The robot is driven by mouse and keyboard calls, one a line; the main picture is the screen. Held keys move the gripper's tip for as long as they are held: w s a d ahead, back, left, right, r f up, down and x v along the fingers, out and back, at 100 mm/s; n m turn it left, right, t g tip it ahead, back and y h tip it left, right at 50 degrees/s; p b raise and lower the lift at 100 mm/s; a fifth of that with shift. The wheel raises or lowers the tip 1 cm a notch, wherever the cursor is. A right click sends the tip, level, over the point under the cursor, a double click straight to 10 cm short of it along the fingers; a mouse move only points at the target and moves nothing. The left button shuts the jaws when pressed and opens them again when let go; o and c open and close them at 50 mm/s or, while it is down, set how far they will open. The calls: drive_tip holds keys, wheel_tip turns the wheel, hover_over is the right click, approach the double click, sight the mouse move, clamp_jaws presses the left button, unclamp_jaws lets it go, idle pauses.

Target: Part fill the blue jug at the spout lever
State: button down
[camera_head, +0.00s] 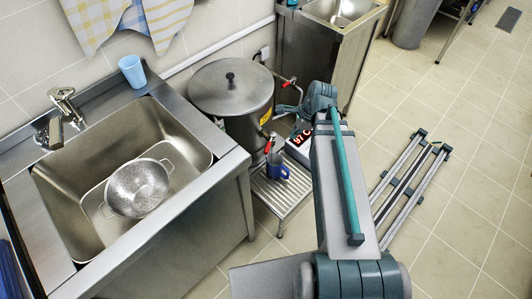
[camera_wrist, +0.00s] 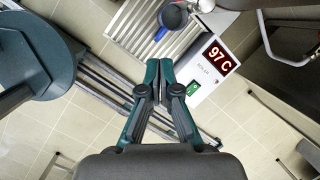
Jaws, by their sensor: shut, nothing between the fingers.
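The blue jug (camera_head: 278,171) stands upright on a slatted metal stand below the boiler's spout. The wrist view shows its dark inside at the top edge and its blue handle (camera_wrist: 160,34); its fill level cannot be told. The spout tap with a red lever (camera_head: 270,141) sticks out low on the big lidded steel boiler (camera_head: 227,118), directly above the jug. My gripper (camera_head: 280,108) is beside the boiler's right side, apart from the jug. In the wrist view, its fingertips (camera_wrist: 159,63) are together and empty, near the white control box.
The slatted stand (camera_head: 273,204) holds the jug. The control box (camera_wrist: 205,80) reads 97 C and has a green switch. Another red-handled valve (camera_head: 291,82) is behind my gripper. A sink with a colander (camera_head: 138,188) and a light-blue cup (camera_head: 132,71) are left.

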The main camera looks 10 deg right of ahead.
sight(269, 144)
drive_tip(key=w+a+f+m+p, duration=0.1)
drive_tip(key=w+a+f+m, duration=0.2)
drive_tip(key=a+f, duration=0.3)
drive_tip(key=shift+s+d+p+x, duration=0.35)
drive_tip(key=shift+s+x, duration=0.05)
drive_tip(key=shift+x, duration=1.85)
drive_tip(key=shift+f+m, duration=0.1)
drive_tip(key=shift+m, duration=0.3)
